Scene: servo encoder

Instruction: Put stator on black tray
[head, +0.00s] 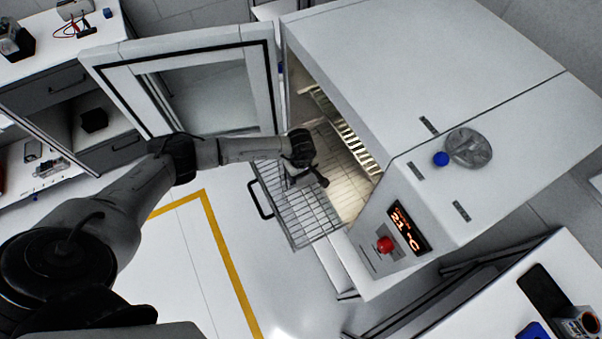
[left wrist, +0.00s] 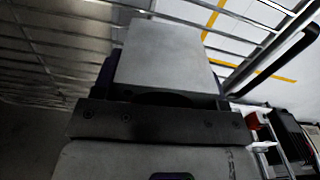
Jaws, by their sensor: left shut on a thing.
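My left gripper (head: 308,176) reaches in from the left, above the wire rack (head: 297,218) at the open mouth of the oven. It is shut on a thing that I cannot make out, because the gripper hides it. The left wrist view shows the grey gripper body (left wrist: 165,60) close up, with the rack wires (left wrist: 50,45) behind it. I cannot pick out the stator for sure. A flat black object (head: 546,287) lies on the white table at the lower right; I cannot tell whether it is the black tray. My right gripper is not in view.
The oven (head: 430,60) has its door (head: 190,85) swung open to the left. The rack juts out with a black handle (head: 260,200). A round metal piece (head: 468,148) and a blue cap (head: 440,159) sit on the oven. The floor in front is clear.

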